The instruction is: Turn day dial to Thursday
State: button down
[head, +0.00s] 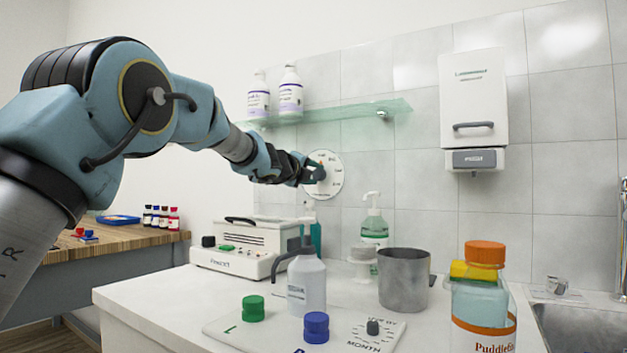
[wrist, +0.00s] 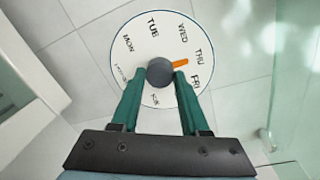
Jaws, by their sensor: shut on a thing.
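The day dial (head: 328,189) is a round white disc on the tiled wall. In the wrist view the disc (wrist: 165,25) carries day names around its rim, with TUE, WED, THU and FRI clearest. Its grey centre knob (wrist: 160,70) has an orange pointer (wrist: 181,63) that points at THU. My gripper (head: 312,171) is at the dial, and in the wrist view its green fingers (wrist: 160,79) are shut on the knob, one on each side. Part of the lower rim is hidden by the fingers.
Below stand a white machine (head: 240,245), a grey spray bottle (head: 306,283), a pump bottle (head: 374,226) and a metal cup (head: 403,280). A board (head: 236,326) with a month dial lies in front. A glass shelf (head: 340,112) with two bottles is above.

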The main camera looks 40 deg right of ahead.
jog(key=shift+m, duration=0.3)
jog(key=shift+c, duration=2)
grip_release()
jog(key=b+v, duration=0.2)
jog(key=v, duration=0.8)
jog(key=shift+a+b, duration=0.4)
jog(key=shift+s+a, duration=0.1)
jog(key=shift+s, duration=0.05)
